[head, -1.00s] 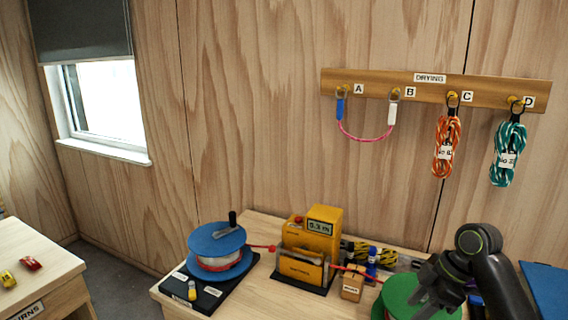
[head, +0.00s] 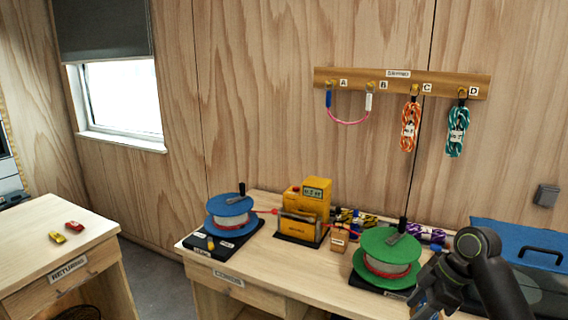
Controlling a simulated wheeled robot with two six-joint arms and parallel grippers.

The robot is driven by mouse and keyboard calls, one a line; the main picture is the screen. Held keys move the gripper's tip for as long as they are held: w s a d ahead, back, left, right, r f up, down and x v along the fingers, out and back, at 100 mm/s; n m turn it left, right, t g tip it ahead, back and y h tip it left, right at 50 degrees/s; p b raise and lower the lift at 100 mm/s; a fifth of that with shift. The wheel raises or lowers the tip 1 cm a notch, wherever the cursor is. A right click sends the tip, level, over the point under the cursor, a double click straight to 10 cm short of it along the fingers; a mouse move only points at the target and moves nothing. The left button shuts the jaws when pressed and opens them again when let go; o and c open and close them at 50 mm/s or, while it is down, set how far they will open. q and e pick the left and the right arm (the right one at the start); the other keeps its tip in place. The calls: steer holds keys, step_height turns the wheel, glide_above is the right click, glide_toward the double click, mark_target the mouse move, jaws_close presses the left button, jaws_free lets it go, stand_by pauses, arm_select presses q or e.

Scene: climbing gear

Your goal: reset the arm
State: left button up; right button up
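My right arm comes in at the lower right of the head view. Its gripper (head: 428,302) points down in front of the bench, right of the green reel (head: 388,250). The gripper's fingers are dark, small and partly cut off by the lower edge, so I cannot tell whether they are open or shut. My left arm and gripper are not in view.
The bench (head: 262,262) carries a blue reel (head: 230,207), a yellow meter (head: 312,196), rope bundles and a blue-lidded box (head: 520,243). A drying rack (head: 440,84) hangs on the wall. The returns table (head: 40,245) stands at left with two small items; floor lies between.

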step_height(320, 180, down, 16)
steer(key=w+d+m+t, duration=0.1)
steer(key=d+m, duration=0.1)
steer(key=m, duration=0.3)
steer(key=s+d+f+m+h+b, duration=0.15)
steer(key=s+f+m, duration=0.35)
steer(key=f, duration=0.8)
steer(key=s+d+f+m+h, duration=0.25)
steer(key=s+f, duration=0.45)
steer(key=f, duration=0.5)
steer(key=s+f+m, duration=0.2)
steer(key=s+f, duration=1)
steer(key=s, duration=0.3)
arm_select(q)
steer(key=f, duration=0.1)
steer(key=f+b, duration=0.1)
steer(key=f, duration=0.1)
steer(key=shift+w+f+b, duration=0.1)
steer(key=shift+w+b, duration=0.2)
arm_select(e)
steer(key=s+a+f, duration=0.2)
steer(key=s+f, duration=0.1)
steer(key=s, duration=0.7)
steer(key=s+a+f+g+h, duration=0.1)
steer(key=s+f, duration=0.3)
steer(key=s, duration=0.7)
steer(key=shift+a+f+m, duration=0.3)
steer(key=shift+a+m, duration=0.05)
steer(key=shift+a, duration=0.2)
